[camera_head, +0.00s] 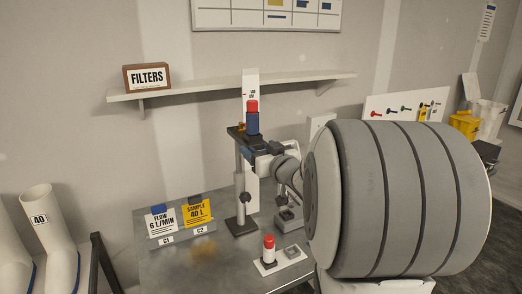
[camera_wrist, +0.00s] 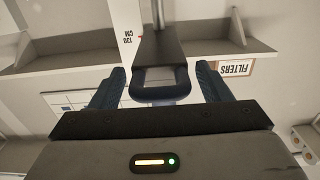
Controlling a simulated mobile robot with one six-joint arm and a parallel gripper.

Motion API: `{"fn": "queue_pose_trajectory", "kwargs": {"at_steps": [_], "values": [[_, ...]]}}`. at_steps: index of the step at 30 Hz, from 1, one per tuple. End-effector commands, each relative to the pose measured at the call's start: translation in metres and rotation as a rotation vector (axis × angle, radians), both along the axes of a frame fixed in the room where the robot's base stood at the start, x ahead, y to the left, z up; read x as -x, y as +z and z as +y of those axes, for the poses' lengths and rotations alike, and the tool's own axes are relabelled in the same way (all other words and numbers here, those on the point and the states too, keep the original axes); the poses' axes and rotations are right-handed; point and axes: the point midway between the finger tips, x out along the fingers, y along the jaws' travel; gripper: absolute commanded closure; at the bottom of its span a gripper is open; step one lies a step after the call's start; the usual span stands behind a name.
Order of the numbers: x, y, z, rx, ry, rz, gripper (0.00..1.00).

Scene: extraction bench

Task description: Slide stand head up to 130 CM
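The stand (camera_head: 240,187) has a grey pole on a dark base on the bench. In the wrist view a label reading 130 CM (camera_wrist: 127,36) shows upside down on the strip. My gripper (camera_head: 258,144) is at the head. In the wrist view its two blue fingers (camera_wrist: 158,88) stand apart on either side of a dark, blue-edged part of the head (camera_wrist: 160,78), with narrow gaps visible. Contact is not visible.
A shelf (camera_head: 200,88) with a FILTERS box (camera_head: 147,78) runs behind the stand. On the bench (camera_head: 185,268) are FLOW and SAMPLE cards (camera_head: 197,212) and a red-topped white cylinder (camera_head: 269,249). My arm hides much of the right side.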

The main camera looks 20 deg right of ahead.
Motion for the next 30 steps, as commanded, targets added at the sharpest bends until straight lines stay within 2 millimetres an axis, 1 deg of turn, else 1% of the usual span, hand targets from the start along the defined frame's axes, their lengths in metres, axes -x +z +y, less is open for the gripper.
{"fn": "queue_pose_trajectory", "kwargs": {"at_steps": [5,8,11,18,21,25,30], "values": [[0.000,-0.001,0.000,-0.001,0.000,0.001,0.29],[0.004,-0.001,-0.001,0.000,-0.002,0.001,0.29],[0.015,-0.001,-0.002,0.001,-0.003,-0.001,0.29],[0.055,-0.001,-0.003,0.001,-0.004,-0.001,0.29],[0.067,0.000,-0.003,0.001,-0.004,-0.002,0.29],[0.076,-0.001,-0.003,0.000,-0.002,0.001,0.29],[0.078,-0.001,-0.003,0.000,-0.001,0.001,0.29]]}}
